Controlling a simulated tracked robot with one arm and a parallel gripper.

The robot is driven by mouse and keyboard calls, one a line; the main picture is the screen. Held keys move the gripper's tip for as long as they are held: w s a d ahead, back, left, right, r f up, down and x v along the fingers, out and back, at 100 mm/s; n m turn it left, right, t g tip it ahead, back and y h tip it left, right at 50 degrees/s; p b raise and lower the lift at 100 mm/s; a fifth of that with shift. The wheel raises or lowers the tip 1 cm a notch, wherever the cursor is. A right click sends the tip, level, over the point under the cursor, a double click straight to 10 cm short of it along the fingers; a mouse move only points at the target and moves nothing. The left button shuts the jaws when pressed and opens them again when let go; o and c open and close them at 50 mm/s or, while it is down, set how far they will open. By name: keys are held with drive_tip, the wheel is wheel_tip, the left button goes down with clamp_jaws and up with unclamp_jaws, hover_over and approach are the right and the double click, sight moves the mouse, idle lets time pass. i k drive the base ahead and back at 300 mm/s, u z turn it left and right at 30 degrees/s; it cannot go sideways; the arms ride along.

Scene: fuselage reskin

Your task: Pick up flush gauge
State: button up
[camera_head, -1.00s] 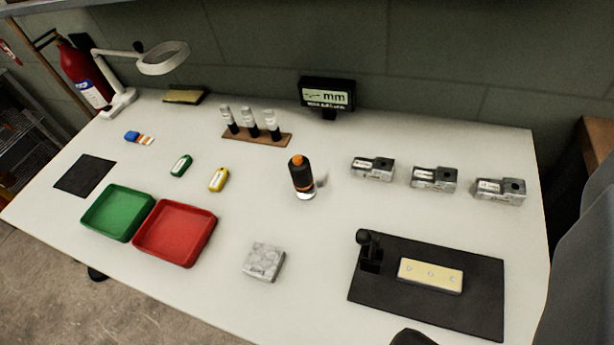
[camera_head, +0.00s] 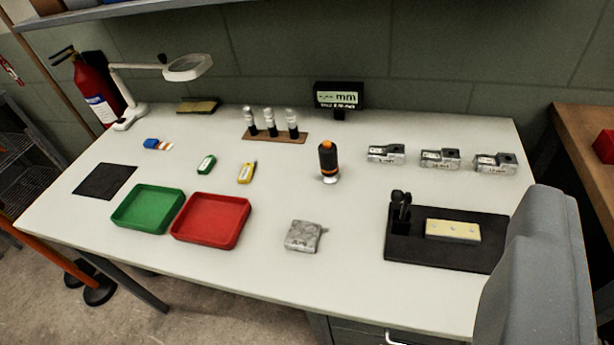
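The flush gauge appears to be the upright black cylinder with orange bands and a silver foot (camera_head: 328,162). It stands on the white table (camera_head: 270,215), right of its centre and towards the back. Nothing touches it. A small display (camera_head: 338,97) reading "mm" stands behind it. My gripper is not in view. A large grey shape at the lower right, probably part of my arm, hides the right end of the black mat (camera_head: 440,255).
Red (camera_head: 211,220) and green (camera_head: 148,208) trays sit left. A grey block (camera_head: 303,236) lies at front centre. Three metal blocks, one here (camera_head: 440,159), line the right. A rack (camera_head: 275,137) stands behind left. Table around the gauge is clear.

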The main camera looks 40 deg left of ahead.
sight(328, 159)
drive_tip(key=u, duration=0.1)
drive_tip(key=i, duration=0.95)
drive_tip(key=u, duration=0.05)
